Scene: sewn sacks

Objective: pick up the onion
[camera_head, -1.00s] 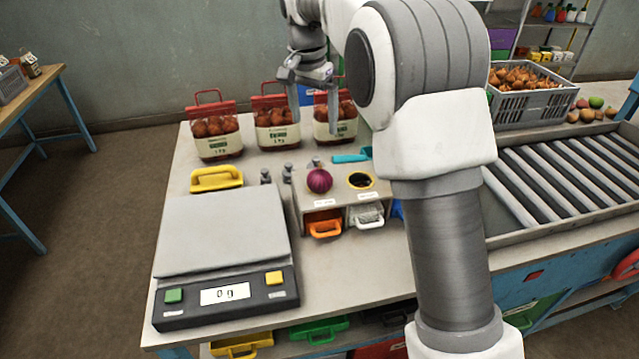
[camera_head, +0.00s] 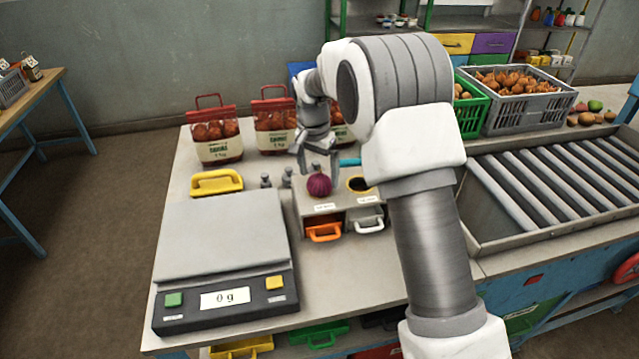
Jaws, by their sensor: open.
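A purple-red onion (camera_head: 319,185) sits on top of a small beige stand (camera_head: 318,207), on its left half. A dark round opening (camera_head: 357,184) lies to the right of it in the stand's top. My gripper (camera_head: 321,168) is just above and behind the onion, pointing down, with its fingers apart and nothing held between them. One finger is at the onion's left, the other at its upper right. I cannot tell whether they touch it.
A scale (camera_head: 222,240) reading 0 g stands at the front left, with a yellow-handled object (camera_head: 216,183) behind it. Small metal weights (camera_head: 266,181) stand left of the onion. Sacks of onions (camera_head: 216,135) line the back. A roller conveyor (camera_head: 560,190) is at right.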

